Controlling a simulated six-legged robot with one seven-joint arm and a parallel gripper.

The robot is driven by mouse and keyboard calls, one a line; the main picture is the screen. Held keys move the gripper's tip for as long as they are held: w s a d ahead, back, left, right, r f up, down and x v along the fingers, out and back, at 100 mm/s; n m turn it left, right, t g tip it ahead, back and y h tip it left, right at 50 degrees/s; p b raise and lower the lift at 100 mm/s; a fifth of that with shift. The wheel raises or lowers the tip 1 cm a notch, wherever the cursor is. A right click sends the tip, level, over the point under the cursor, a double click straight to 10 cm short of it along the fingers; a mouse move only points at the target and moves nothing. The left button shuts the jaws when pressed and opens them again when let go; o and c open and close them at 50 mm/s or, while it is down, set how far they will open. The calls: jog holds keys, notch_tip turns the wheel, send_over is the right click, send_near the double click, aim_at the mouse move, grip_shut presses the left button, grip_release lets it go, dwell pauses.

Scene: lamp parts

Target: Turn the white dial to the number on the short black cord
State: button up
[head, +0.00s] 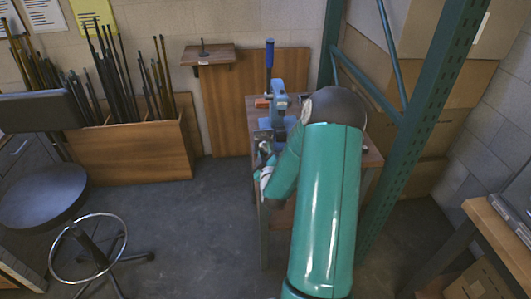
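My teal arm reaches out to a small workbench (258,185) against the back wall. Its forearm bends down on the left side of the bench. My gripper (264,150) seems to be at the bench's left front edge, small and partly covered by my arm. I cannot tell whether it is open or shut, or whether it touches anything. I cannot make out a white dial, a short black cord or a number anywhere in this view. My arm hides much of the bench top.
A blue press-like tool (279,98) with an upright handle stands on the bench. A green metal rack (421,95) with cardboard boxes (455,30) is close on the right. A stool (42,195) and a wooden bin of rods (140,150) stand left. Floor between is clear.

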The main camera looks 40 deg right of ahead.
grip_shut()
jog(key=shift+m, duration=0.4)
jog(key=m, duration=0.9)
dwell(0.5)
